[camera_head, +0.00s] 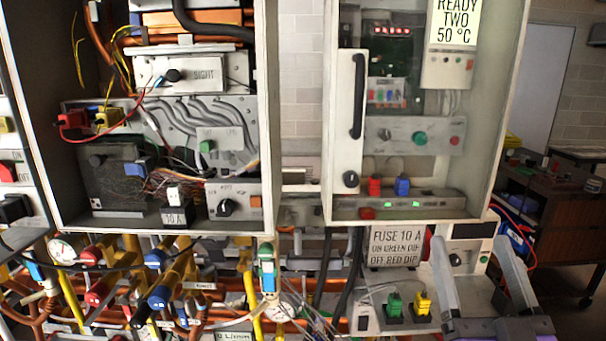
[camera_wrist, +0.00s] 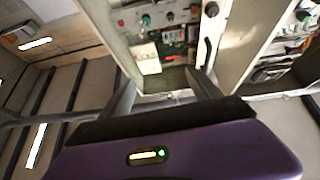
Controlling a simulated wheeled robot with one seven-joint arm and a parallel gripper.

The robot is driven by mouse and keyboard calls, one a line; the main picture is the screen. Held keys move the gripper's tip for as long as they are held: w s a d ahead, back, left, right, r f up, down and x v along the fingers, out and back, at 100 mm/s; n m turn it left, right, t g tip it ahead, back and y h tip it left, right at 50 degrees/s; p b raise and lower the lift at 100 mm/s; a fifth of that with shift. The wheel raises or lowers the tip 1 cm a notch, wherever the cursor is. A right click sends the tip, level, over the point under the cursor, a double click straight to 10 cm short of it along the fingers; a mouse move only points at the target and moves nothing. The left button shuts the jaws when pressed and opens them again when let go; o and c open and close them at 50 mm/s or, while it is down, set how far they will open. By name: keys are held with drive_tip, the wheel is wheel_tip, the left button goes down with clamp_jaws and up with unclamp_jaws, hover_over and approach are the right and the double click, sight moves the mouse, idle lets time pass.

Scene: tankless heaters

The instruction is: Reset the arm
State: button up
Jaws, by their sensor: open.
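My gripper (camera_head: 478,268) is at the lower right of the head view, its two grey fingers spread apart and pointing up. It is empty, in front of the control panel below the right-hand cabinet. In the wrist view my gripper (camera_wrist: 160,92) also shows, with its purple body below and the fingers apart. Nothing is between the fingers. The rest of my arm is out of the head view.
Two open heater cabinets stand ahead, a left one (camera_head: 266,120) and a right one (camera_head: 507,100). Pipes and colored valves run below the left one. A sign (camera_head: 397,247) reads "FUSE 10 A". A dark cart (camera_head: 560,215) stands at right.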

drive_tip(key=s+a+f+g, duration=0.1)
drive_tip(key=s+f+g, duration=0.3)
drive_tip(key=s+f, duration=1)
drive_tip(key=s+a+f+g+y, duration=0.1)
drive_tip(key=s+f+g, duration=0.4)
drive_tip(key=s+f, duration=0.9)
drive_tip(key=s+b, duration=0.1)
drive_tip(key=s, duration=0.5)
drive_tip(key=shift+a+f+g, duration=0.3)
drive_tip(key=shift+f, duration=0.05)
idle(0.7)
